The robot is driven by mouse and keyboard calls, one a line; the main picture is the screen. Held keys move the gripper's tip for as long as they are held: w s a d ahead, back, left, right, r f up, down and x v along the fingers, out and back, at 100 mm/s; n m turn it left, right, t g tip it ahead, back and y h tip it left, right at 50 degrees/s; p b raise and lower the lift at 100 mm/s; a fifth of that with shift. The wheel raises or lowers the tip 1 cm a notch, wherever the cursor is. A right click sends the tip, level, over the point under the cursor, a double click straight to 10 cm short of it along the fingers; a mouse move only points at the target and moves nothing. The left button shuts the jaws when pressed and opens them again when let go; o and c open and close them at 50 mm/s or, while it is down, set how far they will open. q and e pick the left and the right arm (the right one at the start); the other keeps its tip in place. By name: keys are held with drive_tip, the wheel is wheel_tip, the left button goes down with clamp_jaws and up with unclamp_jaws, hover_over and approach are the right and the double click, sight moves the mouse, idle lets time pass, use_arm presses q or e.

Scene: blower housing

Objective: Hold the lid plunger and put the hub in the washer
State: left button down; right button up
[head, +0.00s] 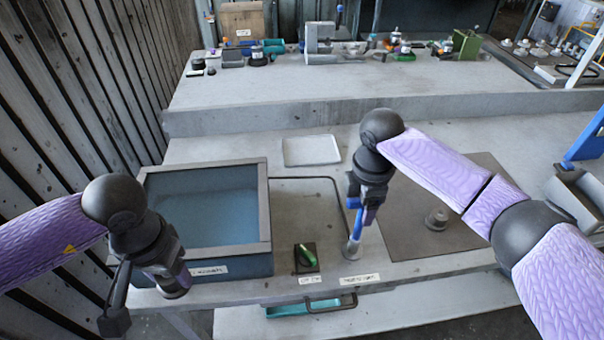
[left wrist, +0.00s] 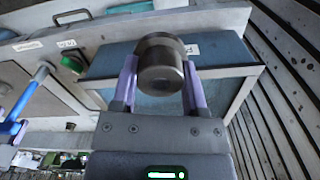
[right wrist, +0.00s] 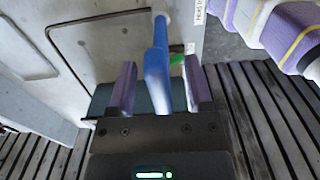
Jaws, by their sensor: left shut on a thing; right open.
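My left gripper (left wrist: 160,85) is shut on the hub (left wrist: 160,62), a dark metal cylinder with a wider round end. In the head view this gripper (head: 172,285) is at the front left, by the front of the washer (head: 264,200). The washer is a blue-grey tank with a grey rim and blue inside; I cannot tell whether a lid covers it. The lid plunger (right wrist: 156,70) is an upright blue handle on a metal rod (head: 352,248). My right gripper (right wrist: 158,90) is open, its fingers on either side of the blue handle with gaps showing.
A green switch (head: 306,257) sits on the bench between washer and plunger. A white tray (head: 312,150) lies behind. A dark mat (head: 410,245) at the right bears a round metal part (head: 436,218). A slatted wall (head: 60,110) closes the left side.

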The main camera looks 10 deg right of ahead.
drive_tip(key=shift+f, duration=0.6)
clamp_jaws()
